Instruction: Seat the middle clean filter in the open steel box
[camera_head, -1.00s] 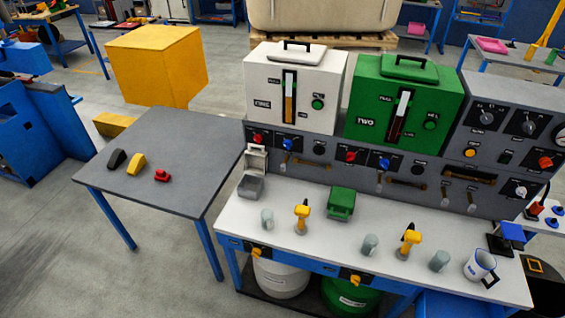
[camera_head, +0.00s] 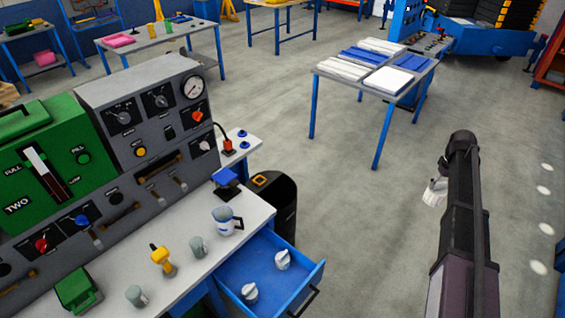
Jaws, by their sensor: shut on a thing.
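My arm rises at the right, and my gripper (camera_head: 445,178) is mostly hidden behind its dark upper link. A white ribbed piece (camera_head: 435,192), which looks like a clean filter, shows beside the link, held well above the floor and right of the bench. The fingers cannot be made out. Two other white clean filters, a front one (camera_head: 249,292) and a back one (camera_head: 282,260), stand apart in the open blue drawer (camera_head: 262,272), with a bare gap between them. The open steel box is not in this view.
The bench top (camera_head: 208,262) carries a closed green box (camera_head: 78,290), grey cups (camera_head: 198,247), a yellow-handled tool (camera_head: 161,258) and a jug (camera_head: 226,221). A black bin (camera_head: 281,195) stands beside it. A table with panels (camera_head: 372,66) stands farther back. The floor between is clear.

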